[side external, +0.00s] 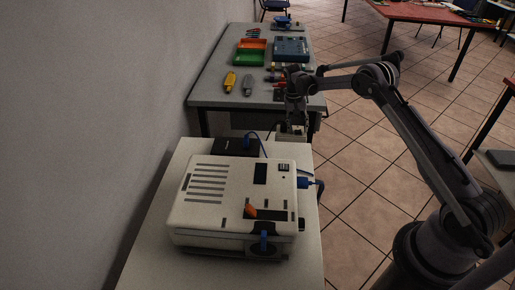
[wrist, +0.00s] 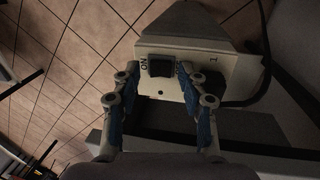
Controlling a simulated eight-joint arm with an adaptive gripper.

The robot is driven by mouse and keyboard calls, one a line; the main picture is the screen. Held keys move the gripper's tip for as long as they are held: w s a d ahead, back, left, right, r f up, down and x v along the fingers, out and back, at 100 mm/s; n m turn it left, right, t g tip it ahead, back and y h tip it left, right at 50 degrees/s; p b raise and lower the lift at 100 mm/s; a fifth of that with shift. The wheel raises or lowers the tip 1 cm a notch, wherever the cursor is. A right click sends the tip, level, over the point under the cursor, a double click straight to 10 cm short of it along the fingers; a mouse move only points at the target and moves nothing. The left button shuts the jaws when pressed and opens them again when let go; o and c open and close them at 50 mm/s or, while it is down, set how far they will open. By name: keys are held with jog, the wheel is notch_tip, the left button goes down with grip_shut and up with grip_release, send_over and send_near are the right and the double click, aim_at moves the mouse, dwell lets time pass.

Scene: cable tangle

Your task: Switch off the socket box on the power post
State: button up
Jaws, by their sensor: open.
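The socket box (wrist: 200,52) is a pale box in the upper middle of the wrist view. Its face carries a black rocker switch (wrist: 160,66), an "ON" label beside it and a "1" further right. My gripper (wrist: 158,74) is open, with one blue-padded finger on each side of the switch. The right finger overlaps part of the box face; I cannot tell whether either finger touches it. In the side external view, the box (side external: 291,133) shows just below my gripper (side external: 293,118), partly hidden by it. The post is not clearly visible.
A white device (side external: 225,205) with a blue plug stands on the near table. A black box (side external: 235,147) with a blue cable sits behind it. The far table holds green (side external: 248,58) and blue (side external: 291,48) containers and tools. A dark cable (wrist: 266,50) runs beside the socket box.

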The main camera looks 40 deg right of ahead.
jog(key=t+y, duration=0.1)
jog(key=s+t+y, duration=0.1)
jog(key=shift+d+t+y, duration=0.3)
jog(key=shift+d, duration=0.1)
notch_tip(320, 180, up, 11)
jog(key=s+d, duration=0.1)
jog(key=s+a+r+n+t, duration=0.1)
jog(key=s+a+r+n, duration=0.1)
jog(key=s+a+r, duration=0.3)
jog(key=s+a+r+n+t+h, duration=0.1)
jog(key=s+a+r+n, duration=0.1)
jog(key=s+a+r, duration=0.3)
jog(key=shift+s+a+r+t, duration=0.25)
jog(key=shift+a+r+t, duration=0.15)
jog(key=shift+a+r, duration=2.1)
jog(key=shift+a+f, duration=0.2)
